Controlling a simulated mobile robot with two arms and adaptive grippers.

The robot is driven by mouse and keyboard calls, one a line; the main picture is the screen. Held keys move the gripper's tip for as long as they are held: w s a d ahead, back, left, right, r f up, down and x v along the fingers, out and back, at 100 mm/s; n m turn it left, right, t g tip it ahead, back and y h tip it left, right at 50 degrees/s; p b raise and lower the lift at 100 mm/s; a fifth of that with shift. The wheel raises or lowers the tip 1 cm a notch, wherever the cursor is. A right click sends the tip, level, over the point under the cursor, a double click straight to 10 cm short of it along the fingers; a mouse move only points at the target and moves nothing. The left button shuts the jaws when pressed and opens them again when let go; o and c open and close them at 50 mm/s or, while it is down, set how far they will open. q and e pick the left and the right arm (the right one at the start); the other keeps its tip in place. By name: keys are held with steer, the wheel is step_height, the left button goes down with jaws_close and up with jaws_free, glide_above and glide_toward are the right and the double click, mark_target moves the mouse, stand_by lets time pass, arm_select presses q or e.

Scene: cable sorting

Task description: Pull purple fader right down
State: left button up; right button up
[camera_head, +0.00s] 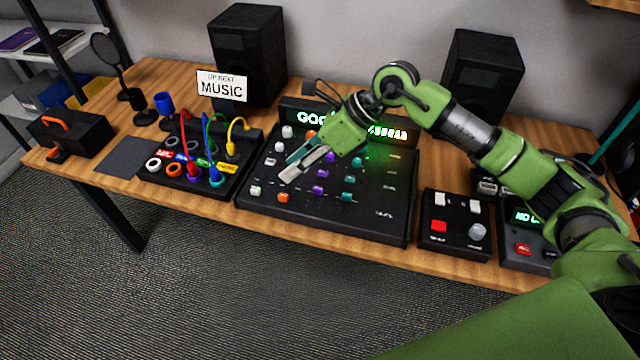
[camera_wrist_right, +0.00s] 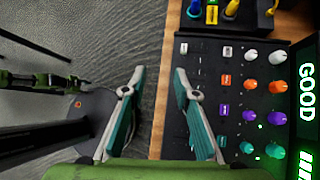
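The purple fader cap (camera_head: 318,189) sits in the front row of the black mixer (camera_head: 370,222), between the orange fader (camera_head: 283,197) and the teal fader (camera_head: 346,197).
A patch box with coloured cables (camera_head: 200,180) stands left of the mixer. A small black box with a red button (camera_head: 455,220) stands on its right. Two speakers (camera_head: 247,50) and a MUSIC sign (camera_head: 221,85) stand behind. Floor lies open before the desk.

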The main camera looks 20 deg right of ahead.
mark_target(318, 188)
steer(key=w+d+f+h, duration=0.1)
steer(key=d+h, duration=0.3)
steer(key=d, duration=0.7)
steer(key=p+x, duration=0.2)
steer(key=x, duration=1.2)
steer(key=shift+d+f, duration=0.1)
jaws_close()
